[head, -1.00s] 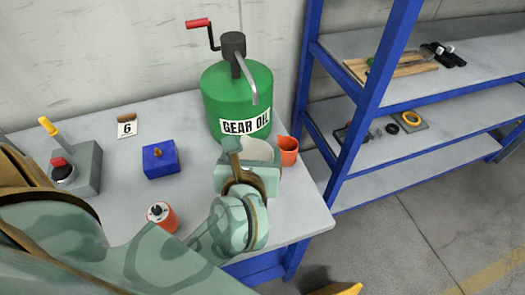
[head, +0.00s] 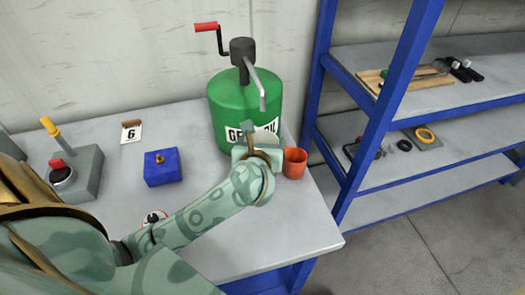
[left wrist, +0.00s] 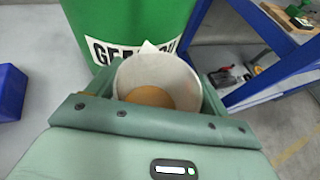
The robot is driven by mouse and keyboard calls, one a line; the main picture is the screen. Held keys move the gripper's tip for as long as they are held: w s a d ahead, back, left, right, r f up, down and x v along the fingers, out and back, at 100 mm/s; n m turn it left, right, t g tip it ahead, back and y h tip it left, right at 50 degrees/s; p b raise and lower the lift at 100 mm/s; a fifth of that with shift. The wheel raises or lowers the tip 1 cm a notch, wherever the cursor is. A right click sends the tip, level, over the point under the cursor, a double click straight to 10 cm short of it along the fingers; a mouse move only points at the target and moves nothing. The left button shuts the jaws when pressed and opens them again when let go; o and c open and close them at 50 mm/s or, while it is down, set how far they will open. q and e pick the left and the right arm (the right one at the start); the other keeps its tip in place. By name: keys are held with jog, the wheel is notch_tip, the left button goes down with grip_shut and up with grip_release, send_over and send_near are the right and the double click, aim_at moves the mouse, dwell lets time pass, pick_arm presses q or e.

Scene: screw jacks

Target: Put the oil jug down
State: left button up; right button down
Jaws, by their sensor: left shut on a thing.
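The oil jug (left wrist: 160,72) is a pale, round vessel with a pointed lip and amber oil inside, seen from above in the left wrist view. My left gripper (left wrist: 158,92) is shut on it, with a finger on each side. In the head view my left gripper (head: 257,157) is in front of the green gear oil drum (head: 238,100), and the jug is mostly hidden there. I cannot tell whether the jug's base touches the bench (head: 240,230). My right gripper is not in view.
An orange cup (head: 295,164) stands just right of my left gripper. A blue block (head: 161,168), a card marked 6 (head: 131,132) and a grey lever box (head: 80,172) stand on the left. Blue shelving (head: 365,120) rises at the right. Bare bench lies in front of the cup.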

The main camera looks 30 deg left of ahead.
pick_arm(q)
jog(key=shift+f, duration=1.1)
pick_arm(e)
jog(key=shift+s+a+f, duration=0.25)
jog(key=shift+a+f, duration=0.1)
pick_arm(q)
jog(key=shift+s, duration=0.1)
